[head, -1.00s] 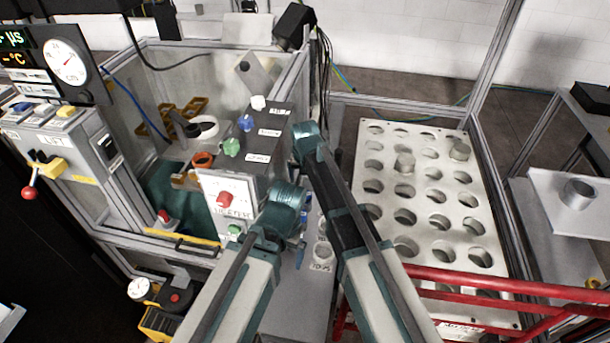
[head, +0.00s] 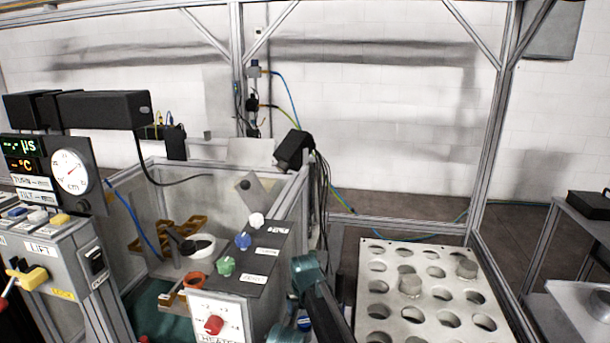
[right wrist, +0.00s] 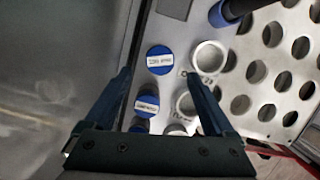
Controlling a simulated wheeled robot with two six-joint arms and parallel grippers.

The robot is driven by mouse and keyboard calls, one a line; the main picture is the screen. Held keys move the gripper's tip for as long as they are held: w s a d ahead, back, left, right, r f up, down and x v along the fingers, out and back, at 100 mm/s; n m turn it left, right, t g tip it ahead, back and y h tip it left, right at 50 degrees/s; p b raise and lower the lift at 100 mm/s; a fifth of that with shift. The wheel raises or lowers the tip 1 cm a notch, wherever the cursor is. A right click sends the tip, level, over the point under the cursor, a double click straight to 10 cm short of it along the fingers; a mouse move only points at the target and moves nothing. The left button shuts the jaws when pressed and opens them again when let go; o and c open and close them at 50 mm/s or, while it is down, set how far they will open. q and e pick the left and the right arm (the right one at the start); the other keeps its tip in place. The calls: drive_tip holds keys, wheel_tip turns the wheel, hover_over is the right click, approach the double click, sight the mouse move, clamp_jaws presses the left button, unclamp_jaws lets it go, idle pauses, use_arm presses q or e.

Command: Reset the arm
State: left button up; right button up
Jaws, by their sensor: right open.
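A grey control box labelled LIFT (head: 55,270) stands at the left in the head view. It has a yellow handle (head: 30,278) on its front and several coloured buttons on top. A display (head: 25,155) and a round gauge (head: 70,172) stand above it, with TURN and TILT labels below the display. My left gripper does not show.
A dark panel (head: 268,243) with coloured knobs slopes beside a white box (head: 215,318) with a red knob. A plate with round holes (head: 385,323) holds grey cylinders (head: 410,284). Metal frame posts (head: 497,150) stand around it. A side table (head: 580,222) is at the right.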

sight(304, 322)
use_arm(q)
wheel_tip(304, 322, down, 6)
drive_tip(key=b, duration=0.5)
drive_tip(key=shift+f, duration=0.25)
use_arm(e)
drive_tip(key=x, duration=0.6)
drive_tip(key=shift+f, duration=0.3)
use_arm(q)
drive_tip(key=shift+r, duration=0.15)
use_arm(e)
drive_tip(key=shift+r, duration=0.1)
